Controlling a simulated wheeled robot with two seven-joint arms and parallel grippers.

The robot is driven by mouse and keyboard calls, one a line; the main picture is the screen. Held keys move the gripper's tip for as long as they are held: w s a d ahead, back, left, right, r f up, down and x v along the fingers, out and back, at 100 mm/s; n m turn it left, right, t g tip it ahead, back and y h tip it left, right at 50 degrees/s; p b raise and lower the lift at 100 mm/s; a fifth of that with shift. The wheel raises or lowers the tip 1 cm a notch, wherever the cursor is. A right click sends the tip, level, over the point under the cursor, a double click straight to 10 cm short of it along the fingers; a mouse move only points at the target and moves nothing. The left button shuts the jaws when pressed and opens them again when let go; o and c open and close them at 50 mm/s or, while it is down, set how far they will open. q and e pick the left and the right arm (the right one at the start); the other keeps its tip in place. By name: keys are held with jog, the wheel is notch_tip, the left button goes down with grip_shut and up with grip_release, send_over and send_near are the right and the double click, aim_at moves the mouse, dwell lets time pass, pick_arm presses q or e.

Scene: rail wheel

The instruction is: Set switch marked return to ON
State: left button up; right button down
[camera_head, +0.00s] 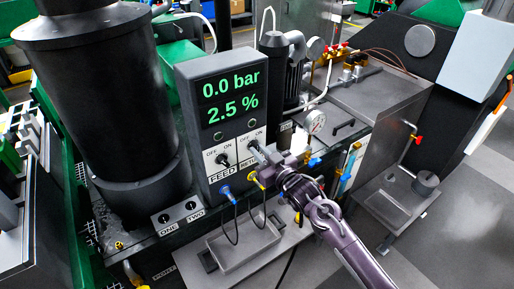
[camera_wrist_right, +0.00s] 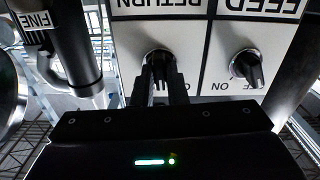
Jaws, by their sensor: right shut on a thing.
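The grey control box (camera_head: 190,95) carries a display reading 0.0 bar and 2.5 %. Below it are two rotary switches with OFF and ON labels. My left gripper is not in view.
Blue and yellow plugs (camera_head: 226,192) with black cables hang below the switches. Switches ONE and TWO (camera_head: 178,212) sit lower left. A large black cylinder (camera_head: 105,100) stands left.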

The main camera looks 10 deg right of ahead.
jog(key=m+p, duration=0.2)
jog(key=m, duration=0.1)
jog(key=shift+m, duration=0.5)
jog(key=shift+r+m+p, duration=0.1)
jog(key=shift+m+p, duration=0.95)
jog(key=shift+m, duration=0.35)
jog(key=c, duration=1.3)
grip_release()
